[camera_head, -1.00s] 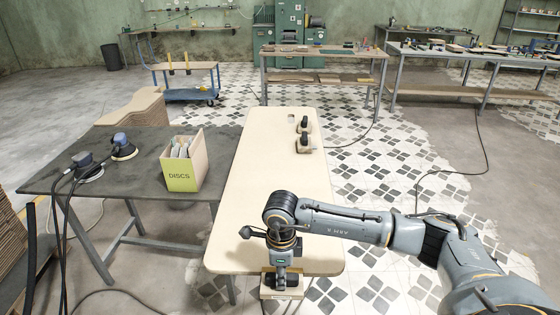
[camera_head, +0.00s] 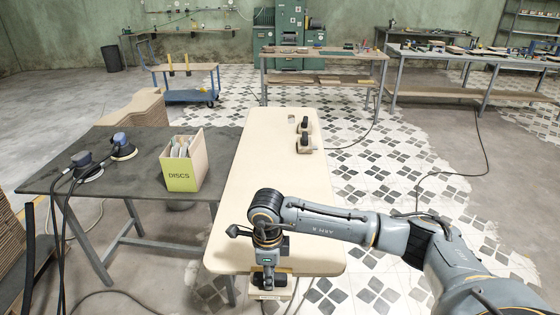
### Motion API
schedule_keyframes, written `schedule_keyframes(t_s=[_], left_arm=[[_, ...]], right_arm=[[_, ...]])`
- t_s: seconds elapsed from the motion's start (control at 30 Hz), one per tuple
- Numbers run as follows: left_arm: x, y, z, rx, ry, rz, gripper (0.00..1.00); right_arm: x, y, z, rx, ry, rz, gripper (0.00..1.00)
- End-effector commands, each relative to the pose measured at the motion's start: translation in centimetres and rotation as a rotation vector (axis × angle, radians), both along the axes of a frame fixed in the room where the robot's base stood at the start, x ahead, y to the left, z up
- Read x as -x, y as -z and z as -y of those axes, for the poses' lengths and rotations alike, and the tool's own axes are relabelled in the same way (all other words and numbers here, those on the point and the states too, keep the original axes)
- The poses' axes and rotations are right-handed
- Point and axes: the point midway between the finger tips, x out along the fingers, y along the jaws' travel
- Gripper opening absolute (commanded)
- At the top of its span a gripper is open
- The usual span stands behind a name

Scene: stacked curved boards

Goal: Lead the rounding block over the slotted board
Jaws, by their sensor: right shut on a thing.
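The slotted board (camera_head: 278,190) is a long pale board with rounded corners, lying lengthwise away from me. A small slot (camera_head: 291,119) shows near its far end. My right gripper (camera_head: 268,280) is at the board's near end, left of its middle, pointing down. It is shut on the rounding block (camera_head: 271,294), a small block with a dark top and pale base, mostly hidden by the gripper. The block sits at the near edge and overhangs it; whether it touches the board is unclear. My left gripper is not in view.
Two similar blocks with dark handles, one (camera_head: 305,144) nearer and one (camera_head: 304,125) farther, rest at the board's far right. Left stands a dark table (camera_head: 110,180) with a yellow-green discs box (camera_head: 180,175) and two sanders (camera_head: 87,167). The board's middle is clear.

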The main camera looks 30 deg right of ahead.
Motion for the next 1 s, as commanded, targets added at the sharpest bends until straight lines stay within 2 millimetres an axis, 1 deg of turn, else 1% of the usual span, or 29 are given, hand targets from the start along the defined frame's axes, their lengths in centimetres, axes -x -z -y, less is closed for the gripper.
schedule_keyframes(t_s=[0.17,0.47,0.83,1.0], left_arm=[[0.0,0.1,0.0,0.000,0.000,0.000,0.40],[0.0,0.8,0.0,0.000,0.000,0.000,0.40],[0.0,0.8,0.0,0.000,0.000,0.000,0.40],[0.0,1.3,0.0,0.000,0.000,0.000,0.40]], right_arm=[[-0.2,0.0,0.0,0.001,0.002,0.004,0.00],[-1.1,0.1,-1.5,0.001,0.001,0.005,0.00],[-1.2,0.0,-1.6,0.002,0.002,0.003,0.00],[-1.7,0.2,-2.3,0.000,0.002,0.004,0.00]])
